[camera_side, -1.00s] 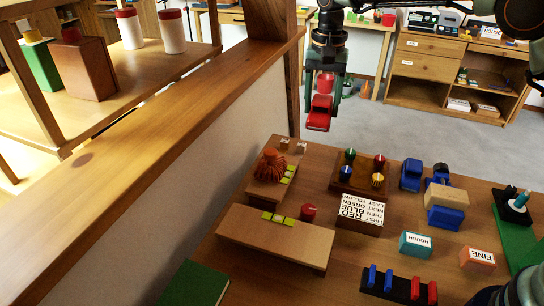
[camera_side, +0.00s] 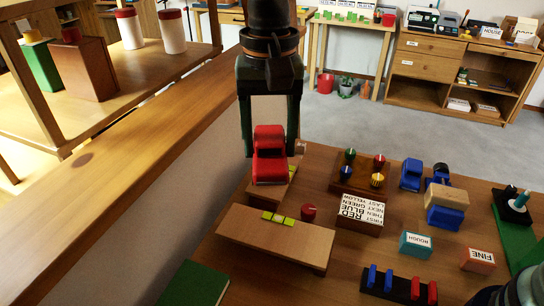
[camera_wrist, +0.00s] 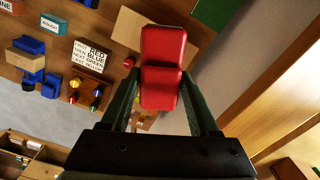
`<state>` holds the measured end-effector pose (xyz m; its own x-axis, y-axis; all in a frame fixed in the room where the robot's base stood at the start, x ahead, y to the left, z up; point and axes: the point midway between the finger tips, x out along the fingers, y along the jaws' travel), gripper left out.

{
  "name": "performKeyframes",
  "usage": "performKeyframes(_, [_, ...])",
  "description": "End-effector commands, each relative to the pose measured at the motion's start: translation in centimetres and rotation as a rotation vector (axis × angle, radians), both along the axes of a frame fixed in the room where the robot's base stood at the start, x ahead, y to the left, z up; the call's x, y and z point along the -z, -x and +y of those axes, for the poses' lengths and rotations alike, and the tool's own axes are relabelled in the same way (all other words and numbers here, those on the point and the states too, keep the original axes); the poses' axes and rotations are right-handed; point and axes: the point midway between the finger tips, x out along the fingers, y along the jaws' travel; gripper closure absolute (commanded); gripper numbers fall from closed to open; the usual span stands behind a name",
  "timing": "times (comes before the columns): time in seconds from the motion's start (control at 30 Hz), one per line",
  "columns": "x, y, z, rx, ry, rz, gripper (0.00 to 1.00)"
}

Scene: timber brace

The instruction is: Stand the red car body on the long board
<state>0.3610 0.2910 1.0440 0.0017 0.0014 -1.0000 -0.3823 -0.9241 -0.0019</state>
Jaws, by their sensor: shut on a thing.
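The red car body (camera_side: 270,158) hangs between the two fingers of my gripper (camera_side: 269,148), which is shut on it. In the wrist view the red car body (camera_wrist: 162,68) shows between the fingers, with a light wooden board (camera_wrist: 128,28) below it. In the side view the long board (camera_side: 300,243) lies across the front of the table with yellow-green tiles on its top. The car appears above and behind this board, over a second, shorter board (camera_side: 262,190) that it partly hides. I see no contact between the car and either board.
A red knob (camera_side: 308,212) stands just behind the long board. A lettered block (camera_side: 360,214) and a peg block (camera_side: 358,180) are to its right. A wooden rail (camera_side: 150,135) runs along the left. A dark rack with blue and red pegs (camera_side: 395,287) is in front.

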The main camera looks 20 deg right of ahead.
Motion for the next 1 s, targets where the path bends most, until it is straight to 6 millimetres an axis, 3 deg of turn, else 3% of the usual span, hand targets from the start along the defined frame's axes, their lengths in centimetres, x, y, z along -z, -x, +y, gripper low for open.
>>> performKeyframes(0.5, [12.2, 0.0, -0.1, 0.0, 0.003, 0.005, 0.97])
performKeyframes(1.0, [18.0, 0.0, -0.1, 0.0, 0.003, 0.003, 0.97])
